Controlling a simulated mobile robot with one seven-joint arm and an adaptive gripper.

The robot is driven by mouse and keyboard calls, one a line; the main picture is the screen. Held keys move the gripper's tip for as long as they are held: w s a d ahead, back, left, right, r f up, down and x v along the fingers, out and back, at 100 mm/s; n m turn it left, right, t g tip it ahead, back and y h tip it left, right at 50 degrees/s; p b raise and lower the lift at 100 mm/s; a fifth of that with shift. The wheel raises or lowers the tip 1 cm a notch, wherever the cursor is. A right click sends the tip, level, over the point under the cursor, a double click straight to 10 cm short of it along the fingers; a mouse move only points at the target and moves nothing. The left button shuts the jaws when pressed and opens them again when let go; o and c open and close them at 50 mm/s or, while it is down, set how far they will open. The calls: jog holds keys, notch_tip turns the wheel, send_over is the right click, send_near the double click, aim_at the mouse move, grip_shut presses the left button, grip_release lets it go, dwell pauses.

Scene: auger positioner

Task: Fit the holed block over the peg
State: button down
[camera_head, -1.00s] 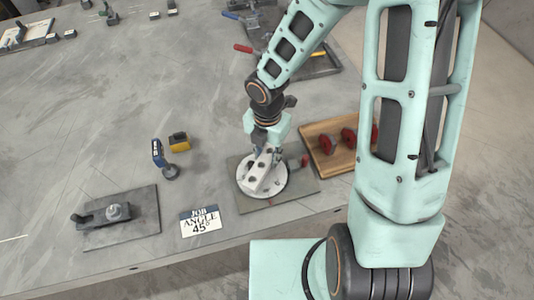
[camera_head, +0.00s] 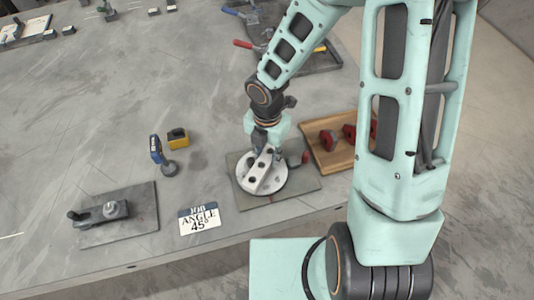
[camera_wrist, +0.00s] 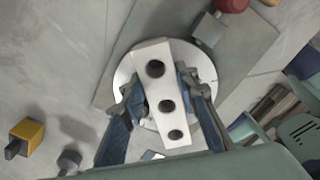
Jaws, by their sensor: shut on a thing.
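The holed block (camera_wrist: 168,95) is a pale bar with three dark holes in a row. My gripper (camera_wrist: 166,98) is shut on its two long sides in the wrist view, with blue-grey fingers. In the head view the block (camera_head: 262,176) is over a round white disc (camera_head: 244,186), and my gripper (camera_head: 268,153) comes down on it from above. The disc also shows around the block in the wrist view (camera_wrist: 126,72). I cannot tell whether the block touches the disc. No peg can be made out; the block may hide it.
The disc is on a grey plate (camera_head: 300,187) with a red-knobbed part (camera_head: 305,157) at its right. A wooden tray (camera_head: 337,161) with red parts is beyond. A sign (camera_head: 199,219) reads "JOB ANGLE 45°". A clamp plate (camera_head: 142,223) and yellow block (camera_head: 178,138) are left.

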aim_at(267, 156)
jog(key=shift+f, duration=0.2)
jog(key=c, duration=1.4)
grip_release()
notch_tip(267, 156, up, 12)
